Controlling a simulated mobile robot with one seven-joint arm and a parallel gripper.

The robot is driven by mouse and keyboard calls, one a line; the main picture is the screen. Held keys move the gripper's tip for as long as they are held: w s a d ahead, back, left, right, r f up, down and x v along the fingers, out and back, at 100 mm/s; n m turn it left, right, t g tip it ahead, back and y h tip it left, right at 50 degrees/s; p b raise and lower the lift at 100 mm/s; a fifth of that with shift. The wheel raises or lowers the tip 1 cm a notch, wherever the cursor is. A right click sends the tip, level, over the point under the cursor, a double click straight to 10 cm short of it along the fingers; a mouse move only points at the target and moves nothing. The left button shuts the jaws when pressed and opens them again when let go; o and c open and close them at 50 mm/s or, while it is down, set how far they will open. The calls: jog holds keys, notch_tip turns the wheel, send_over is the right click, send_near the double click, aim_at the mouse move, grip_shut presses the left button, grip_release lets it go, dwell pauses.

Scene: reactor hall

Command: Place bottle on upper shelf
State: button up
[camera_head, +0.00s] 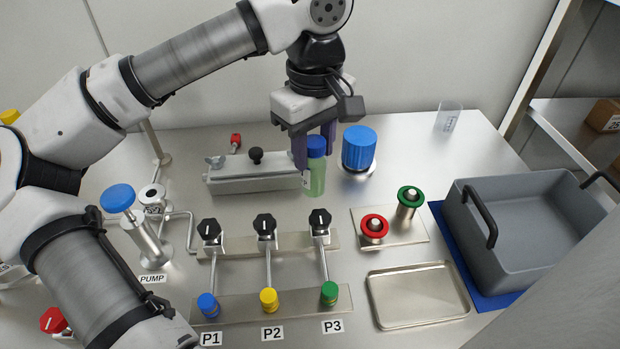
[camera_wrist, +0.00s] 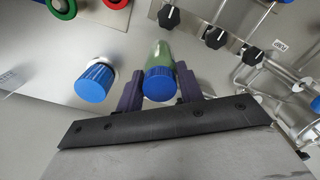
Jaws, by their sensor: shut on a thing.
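A green bottle with a blue cap (camera_head: 317,178) is upright at the back middle of the steel table. My gripper (camera_head: 315,156) comes down from above and is shut on the bottle near its cap. In the wrist view the bottle's blue cap (camera_wrist: 160,84) lies between my two dark fingers (camera_wrist: 159,88). I cannot tell whether the bottle's base touches the table. A shelf unit (camera_head: 570,115) shows at the right edge, with a steel board and an upright post; only part of it is in view.
A large blue-capped container (camera_head: 359,148) stands just right of the bottle. A metal block with a black knob (camera_head: 255,172) is just left. Valves (camera_head: 265,227) stand in front. A grey bin (camera_head: 525,225), a steel tray (camera_head: 418,295) and a beaker (camera_head: 448,118) are to the right.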

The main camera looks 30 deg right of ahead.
aim_at(313, 183)
jog(key=shift+f+p, duration=0.45)
jog(key=shift+f, duration=3.5)
jog(key=shift+f, duration=0.1)
jog(key=shift+f+b, duration=0.15)
jog(key=shift+b, duration=0.15)
jog(key=o, duration=1)
jog(key=shift+r, duration=0.2)
